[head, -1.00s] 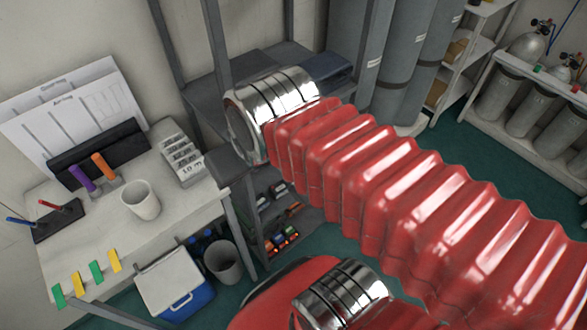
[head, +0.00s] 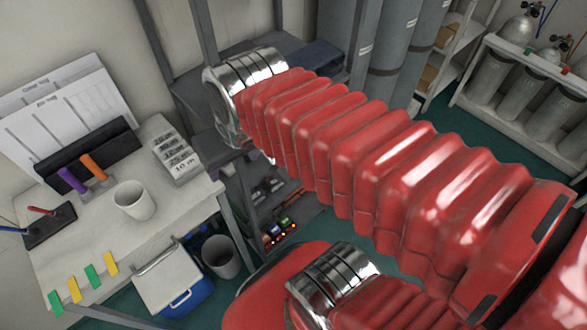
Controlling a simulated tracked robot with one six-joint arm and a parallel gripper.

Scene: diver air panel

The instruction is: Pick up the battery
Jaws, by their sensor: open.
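I cannot single out the battery for certain. On a low level of the dark shelf rack stand several small blocks (head: 281,228), with green and dark tops and small red and orange lights. They are too small to tell whether one is the battery. My red ribbed arm with chrome bands crosses the view and covers part of the rack. My gripper does not show in the head view, so its place relative to the small blocks is hidden.
A white desk at left bears a white mug (head: 134,200), a pen stand (head: 50,225) and a block of depth labels (head: 176,158). A blue-and-white cooler (head: 174,280) and a grey bin (head: 221,257) stand below. Tall grey cylinders (head: 387,60) stand behind my arm.

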